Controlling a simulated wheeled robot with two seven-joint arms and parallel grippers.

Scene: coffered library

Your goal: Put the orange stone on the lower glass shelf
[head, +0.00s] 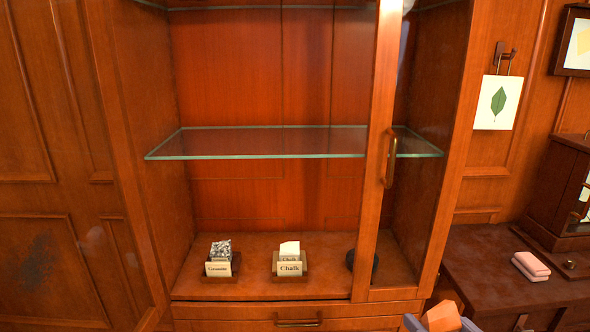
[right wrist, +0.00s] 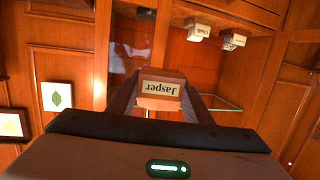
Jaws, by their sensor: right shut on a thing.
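The orange stone (head: 442,317) shows at the bottom edge of the head view, between the fingers of my right gripper (head: 441,324). In the right wrist view the stone (right wrist: 158,103) is with a brown base bearing a "Jasper" label (right wrist: 162,88), between the two fingers of my right gripper (right wrist: 160,100), which is shut on it. The lower glass shelf (head: 260,144) runs across the cabinet at mid-height, and its visible top is empty. The stone is in front of the cabinet, low and to the right of the shelf. My left gripper is not in view.
On the cabinet floor stand a "Granite" specimen (head: 220,258), a "Chalk" specimen (head: 290,260) and a dark round thing partly behind the door post (head: 380,150). The post has a brass handle (head: 391,158). The cabinet front is open left of it. A side table (head: 490,270) stands right.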

